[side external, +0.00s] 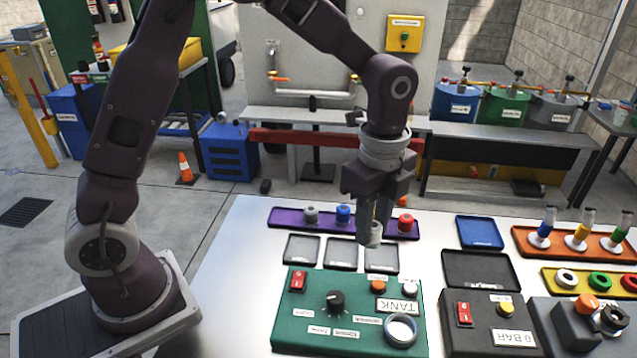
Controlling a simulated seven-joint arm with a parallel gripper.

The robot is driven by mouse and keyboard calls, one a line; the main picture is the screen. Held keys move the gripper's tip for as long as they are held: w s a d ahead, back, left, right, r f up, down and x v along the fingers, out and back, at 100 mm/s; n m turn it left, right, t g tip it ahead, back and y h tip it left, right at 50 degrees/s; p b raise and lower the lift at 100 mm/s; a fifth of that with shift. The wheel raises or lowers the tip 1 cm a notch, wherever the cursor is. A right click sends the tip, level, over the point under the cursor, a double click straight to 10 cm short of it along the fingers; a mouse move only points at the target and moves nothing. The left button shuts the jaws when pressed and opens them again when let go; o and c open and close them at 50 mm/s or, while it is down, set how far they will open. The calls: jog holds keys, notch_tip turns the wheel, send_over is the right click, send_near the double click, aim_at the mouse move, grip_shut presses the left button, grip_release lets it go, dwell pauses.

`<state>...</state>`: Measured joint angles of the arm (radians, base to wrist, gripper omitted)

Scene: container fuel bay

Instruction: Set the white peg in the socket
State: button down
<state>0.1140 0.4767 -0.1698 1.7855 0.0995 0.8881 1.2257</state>
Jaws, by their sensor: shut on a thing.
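My gripper (374,222) points down and is shut on the white peg (370,238). The peg's pale lower end shows below the fingers; its upper part is hidden between them. The peg appears to be held above the work table, in front of the purple tray (277,219) in the picture. A round metal-rimmed socket (401,330) with a pale inside is at the lower right corner of the green TANK panel (300,335). The peg is apart from this socket, above and to its left in the picture.
Grey, blue (343,214) and red (405,223) pegs stand on the purple tray. Small grey trays (301,250) lie behind the green panel, which has a black knob (335,301). A dark panel (480,335) and orange rack (590,240) are to the right.

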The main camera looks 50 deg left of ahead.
jog(key=s+d, duration=0.1)
jog(key=d, duration=0.3)
jog(key=s+d, duration=0.2)
jog(key=d, duration=0.2)
jog(key=s+d+f, duration=0.1)
jog(key=d, duration=0.3)
jog(key=shift+s+d, duration=0.2)
jog(key=shift+s, duration=0.15)
jog(key=shift+f, duration=2.1)
jog(key=shift+f, duration=0.2)
jog(key=shift+f, duration=0.25)
jog(key=shift+f, duration=0.25)
jog(key=c, duration=1)
grip_release()
jog(key=shift+c, duration=0.2)
jog(key=shift+o, duration=0.2)
